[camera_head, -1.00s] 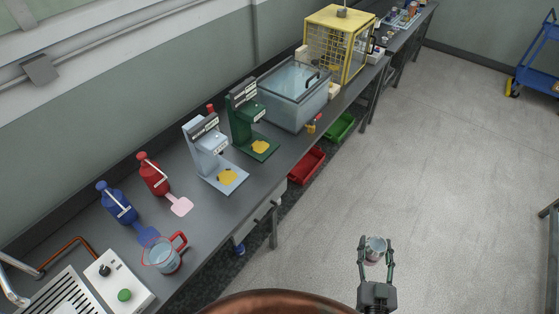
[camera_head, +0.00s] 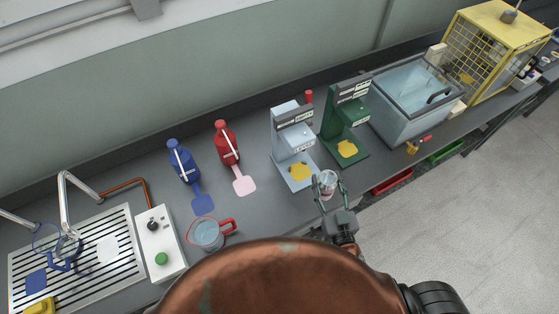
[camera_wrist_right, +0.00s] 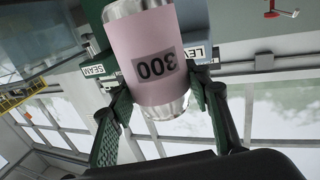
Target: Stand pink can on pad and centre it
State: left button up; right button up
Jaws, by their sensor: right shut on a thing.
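My right gripper (camera_head: 330,187) is shut on the pink can (camera_wrist_right: 153,60), between two dark green fingers. The can has silver ends and the label "300", upside down in the right wrist view. In the head view the can (camera_head: 328,178) is small and mostly silver, near the bench's front edge, just right of the light grey seamer's base. My left gripper is not in view.
A red-handled jug (camera_head: 206,235) is near the front edge. A glass-lidded tank (camera_head: 410,105) and yellow cage (camera_head: 497,50) stand to the right.

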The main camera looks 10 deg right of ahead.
aim_at(329, 195)
jog(key=shift+a+f+n+y, duration=0.15)
jog(key=shift+f+n+y, duration=0.35)
jog(key=shift+y, duration=0.3)
jog(key=n+y, duration=0.1)
jog(key=s+f+n+y, duration=0.1)
jog(key=f+y+b, duration=0.1)
jog(key=y, duration=0.1)
jog(key=shift+s+f+n+g, duration=0.25)
jog(key=shift+n+g, duration=0.15)
jog(key=shift+s+d+f+n+g+y+b, duration=0.1)
jog(key=shift+d+f+n+g+y+b, duration=0.1)
jog(key=shift+d+f+n+y, duration=0.25)
jog(key=shift+s+d+f+n+g+y+b, duration=0.1)
jog(key=shift+f+n+g+y+b, duration=0.15)
jog(key=shift+y, duration=0.3)
jog(key=shift+d+f+n+g+y, duration=0.2)
jog(key=shift+d+n+g+y, duration=0.35)
jog(key=shift+d, duration=0.2)
jog(key=shift+d+y, duration=0.1)
jog(key=shift+y, duration=0.15)
jog(key=w+d+x, duration=0.2)
jog(key=d+x, duration=0.1)
jog(key=x, duration=1.6)
jog(key=f, duration=0.4)
jog(key=f+b, duration=0.1)
jog(key=f, duration=0.1)
jog(key=shift+w+d+f, duration=0.1)
jog(key=shift+d+f, duration=0.15)
jog(key=shift+w+f, duration=0.2)
jog(key=shift+f, duration=0.1)
